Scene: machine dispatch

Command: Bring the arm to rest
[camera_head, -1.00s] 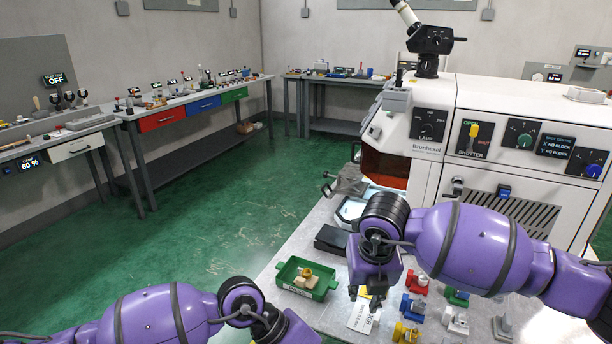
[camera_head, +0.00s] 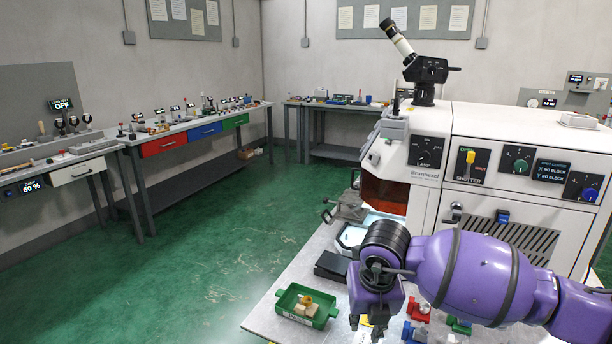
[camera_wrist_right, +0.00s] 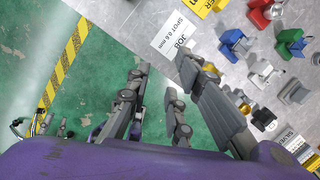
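My right arm comes in from the right in the head view. Its purple right gripper (camera_head: 366,322) hangs fingers-down over the front of the grey bench, right of the green tray (camera_head: 282,302). The right wrist view shows the right gripper's (camera_wrist_right: 160,68) grey fingers spread apart, with green floor and bench edge beyond and nothing between them. The left arm does not show in the head view. Small dark parts at the left edge of the right wrist view are too unclear to name.
The bench (camera_head: 262,318) carries a white machine (camera_head: 500,140) with a microscope (camera_head: 425,70) on top. A black box (camera_head: 331,266) lies behind the tray. Red, blue and green fixtures (camera_head: 418,309) stand right of the gripper. The green floor (camera_head: 200,230) to the left is clear.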

